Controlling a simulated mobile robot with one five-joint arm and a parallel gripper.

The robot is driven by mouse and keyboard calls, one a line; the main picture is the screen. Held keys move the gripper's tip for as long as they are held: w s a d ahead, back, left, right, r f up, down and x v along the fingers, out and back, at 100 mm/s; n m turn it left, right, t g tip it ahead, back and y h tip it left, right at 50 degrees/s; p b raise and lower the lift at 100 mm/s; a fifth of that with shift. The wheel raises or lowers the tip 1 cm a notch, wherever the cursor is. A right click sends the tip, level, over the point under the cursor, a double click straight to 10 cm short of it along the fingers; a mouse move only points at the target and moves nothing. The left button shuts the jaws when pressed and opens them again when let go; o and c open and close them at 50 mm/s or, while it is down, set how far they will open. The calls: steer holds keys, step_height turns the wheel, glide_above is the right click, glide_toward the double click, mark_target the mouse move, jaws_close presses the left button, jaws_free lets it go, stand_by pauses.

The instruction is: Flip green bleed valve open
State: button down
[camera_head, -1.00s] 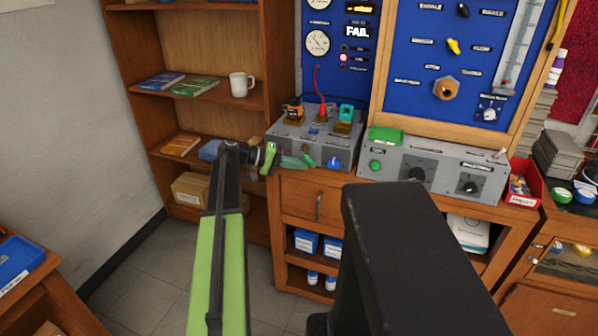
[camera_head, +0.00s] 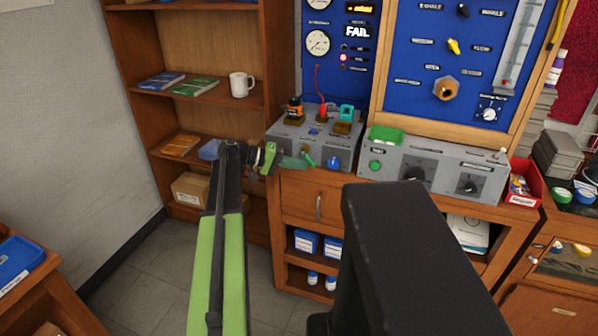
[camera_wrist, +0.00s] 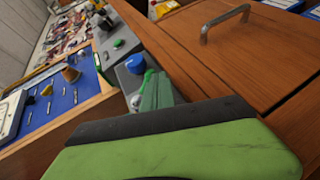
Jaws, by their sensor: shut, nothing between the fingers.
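The green bleed valve (camera_head: 309,157) is a small bright green lever on the front of the grey testbench box, left of a blue knob (camera_head: 333,161). In the wrist view the green lever (camera_wrist: 149,76) shows just beyond my fingertips, beside the blue knob (camera_wrist: 135,63). My gripper (camera_head: 294,162) is shut and empty, its dull green tips close to the left side of the lever. In the wrist view my gripper (camera_wrist: 157,92) partly covers the lever's lower part. I cannot tell whether the tips touch it.
A second grey box (camera_head: 437,167) with dials and a green button stands to the right. A wooden drawer with a metal handle (camera_head: 318,207) lies below. A wooden shelf (camera_head: 205,97) with books and a white mug (camera_head: 241,85) stands to the left. The display (camera_head: 356,32) reads FAIL.

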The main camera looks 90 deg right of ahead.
steer(key=shift+f, duration=0.1)
steer(key=w, duration=1.2)
steer(key=shift+w+a, duration=0.15)
steer(key=shift+w, duration=0.05)
